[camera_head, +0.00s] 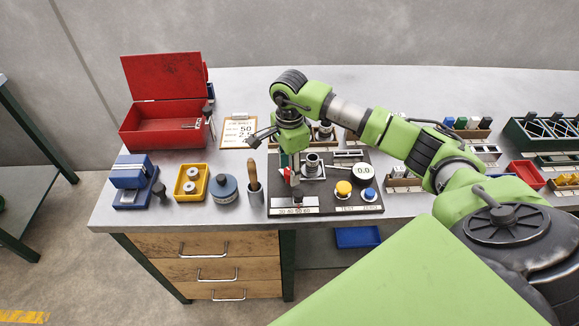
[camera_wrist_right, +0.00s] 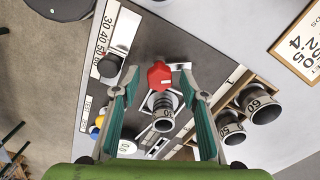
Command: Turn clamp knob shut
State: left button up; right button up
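The red clamp knob (camera_wrist_right: 159,76) sits on the dark test panel (camera_wrist_right: 152,38), just beyond a grey threaded cylinder (camera_wrist_right: 163,108). In the head view, part of the red knob (camera_head: 287,173) shows beside my right gripper (camera_head: 275,168). In the wrist view, my right gripper (camera_wrist_right: 161,76) is open, with teal-padded fingers spread on either side of the knob. Gaps show between the knob and both fingertips, and I see no contact. How far the knob is turned cannot be told. My left gripper is not in view.
The panel carries a 0.0 dial (camera_head: 364,172), a yellow button (camera_head: 343,188) and a blue button (camera_head: 369,194). A wooden-handled tool (camera_head: 253,175) stands left of it. A red toolbox (camera_head: 160,127) and a clipboard (camera_head: 238,131) are farther back. Numbered cylinders (camera_wrist_right: 262,106) stand in a wooden rack.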

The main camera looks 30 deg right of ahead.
jog(key=shift+c, duration=0.5)
jog(key=c, duration=1)
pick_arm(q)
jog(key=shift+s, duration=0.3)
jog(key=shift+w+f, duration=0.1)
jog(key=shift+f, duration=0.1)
pick_arm(e)
jog(key=shift+m+b, duration=0.65)
jog(key=shift+m, duration=0.25)
jog(key=m+b, duration=0.2)
jog(key=m, duration=0.2)
jog(key=m+b, duration=0.2)
jog(key=m, duration=0.4)
jog(key=shift+m, duration=0.4)
pick_arm(q)
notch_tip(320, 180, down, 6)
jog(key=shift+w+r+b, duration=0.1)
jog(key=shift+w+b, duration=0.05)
jog(key=shift+b, duration=0.25)
pick_arm(e)
jog(key=m, duration=0.5)
jog(key=shift+m, duration=0.3)
